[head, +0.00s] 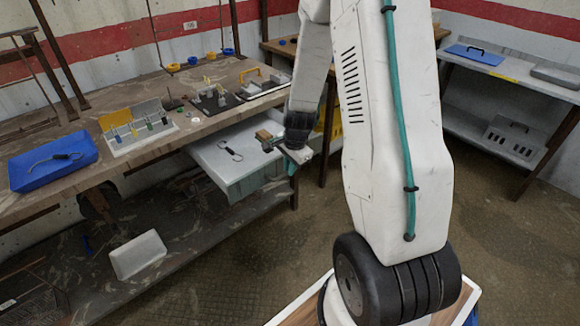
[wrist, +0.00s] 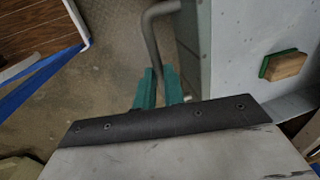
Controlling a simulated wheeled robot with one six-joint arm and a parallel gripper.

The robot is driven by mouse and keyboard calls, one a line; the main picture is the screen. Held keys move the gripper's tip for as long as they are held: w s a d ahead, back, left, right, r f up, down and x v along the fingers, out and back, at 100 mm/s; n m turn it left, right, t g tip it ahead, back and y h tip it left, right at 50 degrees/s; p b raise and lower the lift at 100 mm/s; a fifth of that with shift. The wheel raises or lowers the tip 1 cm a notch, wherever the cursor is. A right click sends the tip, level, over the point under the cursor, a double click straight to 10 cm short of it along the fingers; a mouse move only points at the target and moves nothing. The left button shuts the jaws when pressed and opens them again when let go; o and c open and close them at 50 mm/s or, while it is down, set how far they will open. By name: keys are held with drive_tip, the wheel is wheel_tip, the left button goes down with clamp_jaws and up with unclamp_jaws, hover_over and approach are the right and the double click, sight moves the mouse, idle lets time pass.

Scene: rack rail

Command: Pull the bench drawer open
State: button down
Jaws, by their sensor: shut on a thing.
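The bench drawer (head: 236,182) sticks out from under the wooden bench (head: 40,196), so it stands open by a good part of its depth. Its inside shows in the wrist view (wrist: 240,60). The grey bar handle (wrist: 151,38) runs out from the drawer front and down between my teal fingers. My gripper (wrist: 161,88) is shut on this handle. In the head view my gripper (head: 291,168) is at the drawer's front edge, and the handle is hidden there.
In the drawer lie a brown and green block (wrist: 283,65) and a dark looped thing (head: 231,151). On the bench are a blue box (head: 50,165), trays and small parts. The floor (head: 500,215) at right is clear.

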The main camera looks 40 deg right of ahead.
drive_tip(key=c, duration=1.5)
unclamp_jaws()
wheel_tip(320, 180, up, 8)
drive_tip(key=s, duration=0.1)
drive_tip(key=shift+s+f, duration=0.15)
drive_tip(key=shift+s, duration=0.05)
drive_tip(key=s+a+r+n, duration=0.9)
drive_tip(key=s+r, duration=0.1)
drive_tip(key=s, duration=0.1)
drive_tip(key=s+a+r+n, duration=0.8)
drive_tip(key=s+r, duration=0.3)
drive_tip(key=s, duration=0.1)
drive_tip(key=shift+s+a+n+g, duration=0.15)
drive_tip(key=shift+a+n+g, duration=0.25)
